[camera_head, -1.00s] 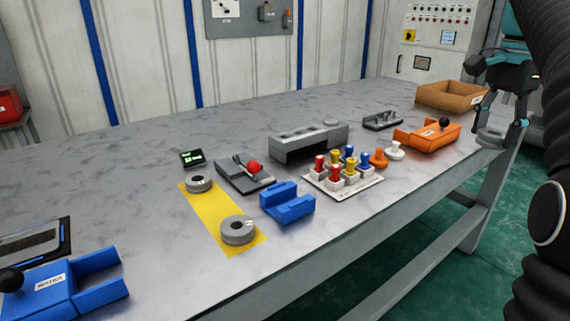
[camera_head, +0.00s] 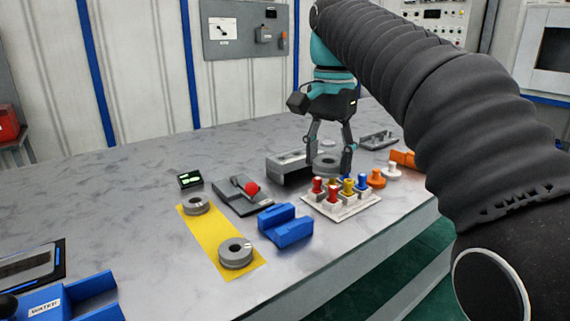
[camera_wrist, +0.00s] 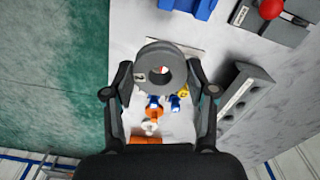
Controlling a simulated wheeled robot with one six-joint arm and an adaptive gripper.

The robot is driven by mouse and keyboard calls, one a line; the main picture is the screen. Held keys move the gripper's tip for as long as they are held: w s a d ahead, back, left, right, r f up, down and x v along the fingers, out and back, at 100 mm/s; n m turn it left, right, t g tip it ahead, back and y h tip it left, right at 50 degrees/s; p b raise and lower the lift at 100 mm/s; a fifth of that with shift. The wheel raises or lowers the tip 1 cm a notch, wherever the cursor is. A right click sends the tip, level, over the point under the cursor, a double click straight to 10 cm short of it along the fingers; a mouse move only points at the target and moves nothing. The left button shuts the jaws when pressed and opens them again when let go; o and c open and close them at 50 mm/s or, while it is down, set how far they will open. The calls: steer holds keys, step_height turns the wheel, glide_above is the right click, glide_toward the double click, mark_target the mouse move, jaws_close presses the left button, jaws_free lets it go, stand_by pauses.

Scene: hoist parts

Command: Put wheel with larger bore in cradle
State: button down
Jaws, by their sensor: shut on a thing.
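My gripper (camera_head: 329,165) is shut on a grey wheel (camera_head: 325,166) and holds it in the air above the coloured pegs. In the wrist view, the held wheel (camera_wrist: 158,68) sits between the two fingers, and its round bore shows. A blue block with an open channel (camera_head: 286,227), which looks like the cradle, stands empty on the table, left of and nearer than my gripper. Part of it shows at the top of the wrist view (camera_wrist: 196,6). Two other grey wheels lie on the yellow strip: a near wheel (camera_head: 235,253) and a far wheel (camera_head: 196,204).
A white peg board (camera_head: 341,205) with several coloured pegs stands right of the blue block. A grey lever unit with a red knob (camera_head: 252,188) stands behind it. A long grey block (camera_head: 287,168) is left of my gripper. My arm hides the table's right end.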

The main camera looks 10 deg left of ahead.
steer(key=s+a+n, duration=0.2)
steer(key=s+a, duration=0.2)
steer(key=a, duration=0.3)
steer(key=shift+s+d+f+b, duration=0.1)
steer(key=shift+f+b, duration=0.55)
steer(key=shift+f, duration=1.25)
steer(key=shift+s+f+b, duration=0.1)
steer(key=shift+f+b, duration=0.55)
steer(key=shift+f, duration=1.2)
steer(key=shift+p, duration=0.5)
steer(key=shift+f, duration=0.45)
steer(key=shift+c, duration=1.3)
jaws_free()
steer(key=shift+r+p, duration=0.8)
steer(key=shift+r, duration=2.8)
